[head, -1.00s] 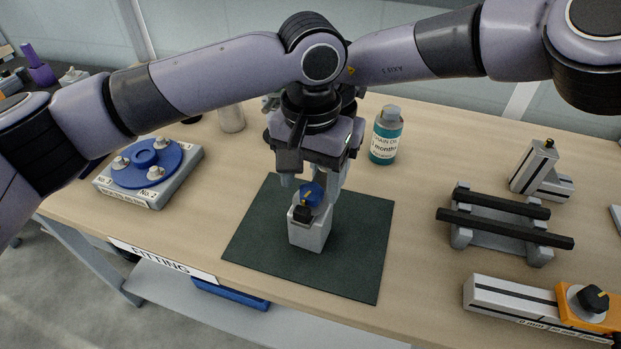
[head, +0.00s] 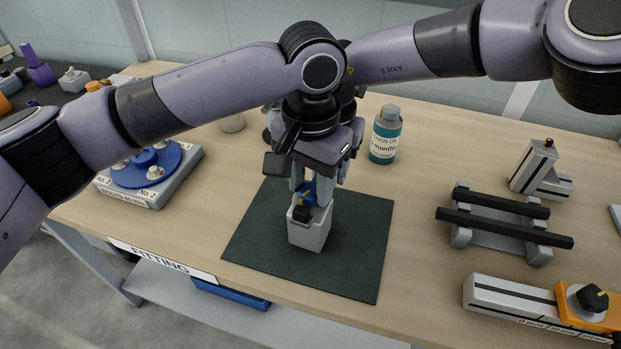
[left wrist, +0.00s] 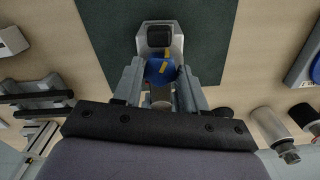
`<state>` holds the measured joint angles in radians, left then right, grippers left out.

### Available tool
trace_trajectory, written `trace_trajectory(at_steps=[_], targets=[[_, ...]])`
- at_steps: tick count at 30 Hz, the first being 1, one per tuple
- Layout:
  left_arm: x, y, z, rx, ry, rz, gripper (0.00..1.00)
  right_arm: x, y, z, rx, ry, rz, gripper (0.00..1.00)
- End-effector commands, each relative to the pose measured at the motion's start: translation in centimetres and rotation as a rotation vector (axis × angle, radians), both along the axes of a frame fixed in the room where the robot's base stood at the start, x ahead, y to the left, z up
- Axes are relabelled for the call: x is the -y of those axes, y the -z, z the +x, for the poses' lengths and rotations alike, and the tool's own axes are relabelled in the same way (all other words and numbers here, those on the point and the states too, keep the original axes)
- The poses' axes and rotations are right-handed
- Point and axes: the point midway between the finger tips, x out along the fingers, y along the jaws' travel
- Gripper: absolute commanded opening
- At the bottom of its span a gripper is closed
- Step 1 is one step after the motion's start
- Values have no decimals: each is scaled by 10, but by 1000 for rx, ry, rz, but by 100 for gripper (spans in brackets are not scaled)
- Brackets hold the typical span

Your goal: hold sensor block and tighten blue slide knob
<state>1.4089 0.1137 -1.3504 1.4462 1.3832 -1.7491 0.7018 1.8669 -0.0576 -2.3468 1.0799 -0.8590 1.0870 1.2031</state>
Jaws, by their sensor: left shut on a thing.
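A pale grey block (head: 310,236) stands upright on the dark green mat (head: 355,255); I take it as the sensor block. It has a black part (head: 301,213) on top and a blue knob (head: 309,190) with a yellow mark beside it. In the left wrist view, the black part (left wrist: 158,36) and blue knob (left wrist: 158,74) show clearly. My left gripper (head: 312,188) points down from above, its fingers shut on the blue knob. In the left wrist view, the fingers (left wrist: 160,82) flank it. My right forearm (head: 400,58) comes in from the right; its gripper is hidden behind the left wrist.
A chain oil bottle (head: 386,136) stands behind the mat. A blue round fixture (head: 150,165) is at left. A grey cradle with black bars (head: 500,232), an angled rail piece (head: 540,170) and a rail with an orange slide (head: 570,312) are at right.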

Motion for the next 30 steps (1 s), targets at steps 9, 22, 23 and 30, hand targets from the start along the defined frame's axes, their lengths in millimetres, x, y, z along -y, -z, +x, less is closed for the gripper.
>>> trace_trajectory(at_steps=[9,22,23,30], targets=[[-2,0,1,2,267,5,11,3,2,-1,-5,-5,-9,0],[-3,-1,2,3,327,8,11,3,2,-1,-5,-6,-10,0],[-3,-1,2,3,326,8,11,3,2,-1,-5,-6,-10,0],[-2,-1,1,2,327,5,67,3,2,-1,-5,-4,-9,0]])
